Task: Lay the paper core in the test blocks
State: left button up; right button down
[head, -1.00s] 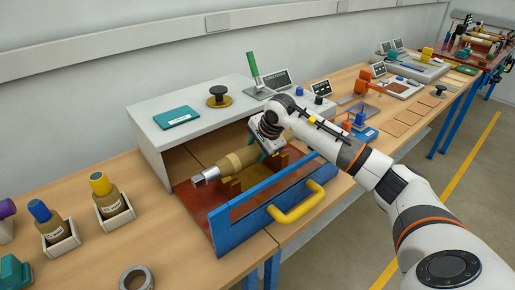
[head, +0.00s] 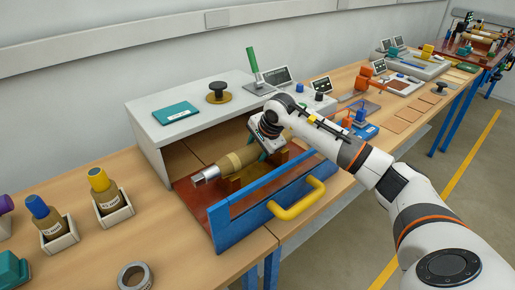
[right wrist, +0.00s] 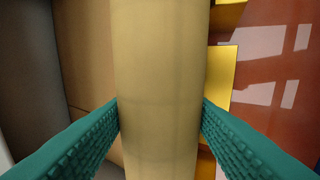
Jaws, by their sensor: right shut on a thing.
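The paper core (head: 240,160) is a tan-brown cylinder with a silver metal end at its left. My left gripper is not in view.
The drawer has a yellow handle (head: 297,199) in front. A grey cabinet (head: 155,122) stands behind, with a teal book (head: 176,113) and a black spool (head: 217,92) on top. Bottles in white trays (head: 112,215) and a grey ring (head: 135,276) stand at left.

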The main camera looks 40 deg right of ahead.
jog(key=c, duration=0.6)
grip_release()
jog(key=shift+s+f, duration=0.1)
jog(key=shift+f, duration=0.15)
jog(key=b+v, duration=0.2)
jog(key=v, duration=1)
jog(key=shift+r+b, duration=0.2)
jog(key=shift+b, duration=0.15)
